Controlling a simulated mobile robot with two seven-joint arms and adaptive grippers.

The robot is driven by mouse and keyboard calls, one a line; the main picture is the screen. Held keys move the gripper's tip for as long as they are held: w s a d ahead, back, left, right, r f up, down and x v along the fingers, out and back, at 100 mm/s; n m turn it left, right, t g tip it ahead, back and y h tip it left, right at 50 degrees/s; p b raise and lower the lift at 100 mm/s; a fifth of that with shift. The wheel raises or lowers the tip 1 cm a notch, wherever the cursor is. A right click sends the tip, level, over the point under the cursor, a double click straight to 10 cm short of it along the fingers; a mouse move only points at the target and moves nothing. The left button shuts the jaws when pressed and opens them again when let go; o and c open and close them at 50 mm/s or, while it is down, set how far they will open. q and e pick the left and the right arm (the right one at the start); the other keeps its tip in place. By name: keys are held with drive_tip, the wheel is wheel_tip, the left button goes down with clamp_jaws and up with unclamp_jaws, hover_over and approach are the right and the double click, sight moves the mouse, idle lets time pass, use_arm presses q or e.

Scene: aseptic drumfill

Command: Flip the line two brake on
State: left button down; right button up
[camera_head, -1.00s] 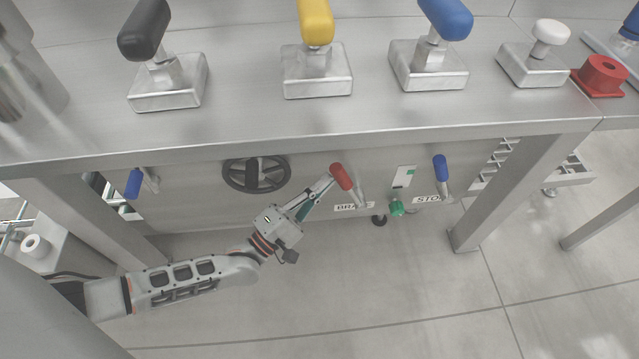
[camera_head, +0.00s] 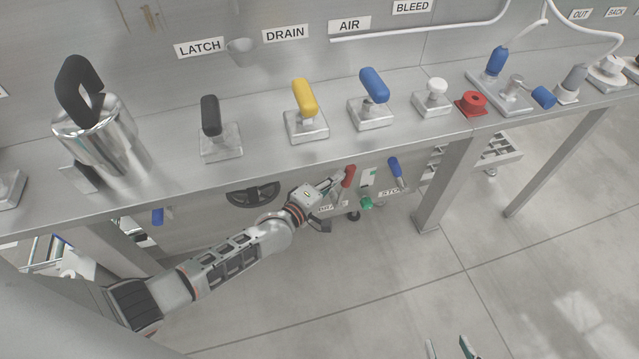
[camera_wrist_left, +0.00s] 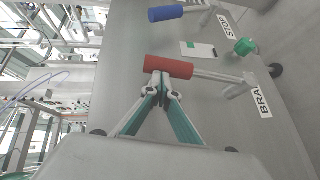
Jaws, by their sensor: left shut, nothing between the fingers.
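The red-handled lever (camera_head: 348,176) by the partly hidden BRAKE label (camera_head: 331,205) is on the panel under the bench. Its handle points up in the head view. My left gripper (camera_head: 339,179) is shut and empty, its fingertips at the left side of the red handle. In the left wrist view the closed fingertips (camera_wrist_left: 162,84) meet the side of the red handle (camera_wrist_left: 168,67), seemingly touching, not around it. My right gripper (camera_head: 450,347) shows only as two separated fingertips at the bottom edge, over the floor.
A blue-handled lever (camera_head: 394,167) by the STOP label (camera_head: 391,192), a green knob (camera_head: 366,202) and a black handwheel (camera_head: 252,193) are near. The bench top (camera_head: 260,158) overhangs them, with black, yellow and blue handles on it. A bench leg (camera_head: 445,185) stands right.

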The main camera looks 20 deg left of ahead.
sight(351, 176)
use_arm(q)
drive_tip(key=shift+w+d+f, duration=0.15)
drive_tip(key=shift+w+d, duration=0.2)
drive_tip(key=shift+d, duration=0.2)
drive_tip(key=shift+w+d+f, duration=0.1)
drive_tip(key=shift+w+d, duration=0.25)
drive_tip(key=shift+d, duration=0.2)
drive_tip(key=shift+w+d+f, duration=0.15)
drive_tip(key=shift+w+d, duration=0.1)
drive_tip(key=shift+d, duration=0.25)
drive_tip(key=shift+w+d, duration=0.25)
drive_tip(key=shift+d, duration=0.1)
use_arm(e)
drive_tip(key=shift+s+a+f, duration=0.1)
drive_tip(key=shift+f, duration=0.05)
use_arm(q)
drive_tip(key=shift+w+d+r, duration=0.1)
drive_tip(key=shift+w+r, duration=0.05)
drive_tip(key=shift+r, duration=0.15)
use_arm(e)
drive_tip(key=shift+r, duration=0.25)
